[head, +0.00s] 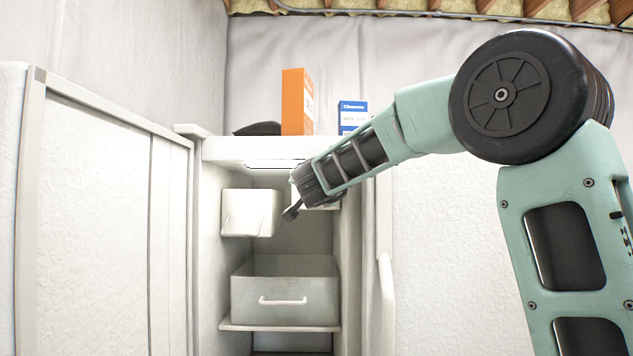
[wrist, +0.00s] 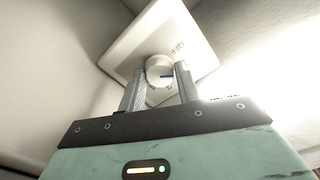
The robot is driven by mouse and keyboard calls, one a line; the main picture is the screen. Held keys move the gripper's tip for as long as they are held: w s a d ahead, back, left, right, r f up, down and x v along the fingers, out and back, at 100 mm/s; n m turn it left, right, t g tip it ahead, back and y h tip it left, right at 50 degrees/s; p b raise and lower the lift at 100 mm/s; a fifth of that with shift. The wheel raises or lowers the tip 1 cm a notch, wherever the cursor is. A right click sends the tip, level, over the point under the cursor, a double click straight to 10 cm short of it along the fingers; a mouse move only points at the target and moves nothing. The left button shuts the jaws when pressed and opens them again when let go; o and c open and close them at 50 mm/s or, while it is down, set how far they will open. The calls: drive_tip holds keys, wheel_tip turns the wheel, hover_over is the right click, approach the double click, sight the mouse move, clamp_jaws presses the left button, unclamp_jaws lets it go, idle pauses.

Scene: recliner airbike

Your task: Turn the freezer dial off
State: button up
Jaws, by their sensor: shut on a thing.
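The freezer dial (wrist: 158,66) is a round white knob with a dark blue mark, set on a white square-edged panel (wrist: 141,44) in the wrist view. My gripper (wrist: 161,72) has one finger on each side of the dial and is shut on it. In the head view my gripper (head: 291,211) reaches into the upper part of the open white freezer (head: 227,150), and the dial cannot be made out there.
A white box (head: 249,212) hangs at the upper left inside, above a drawer (head: 285,290). An orange box (head: 296,100) and a blue-and-white box (head: 352,114) stand on top. An open door (head: 95,210) is at the left.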

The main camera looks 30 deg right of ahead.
drive_tip(key=shift+n+p, duration=0.3)
drive_tip(key=shift+n, duration=0.4)
drive_tip(key=n+p, duration=0.2)
drive_tip(key=p, duration=0.1)
drive_tip(key=shift+n+p, duration=0.4)
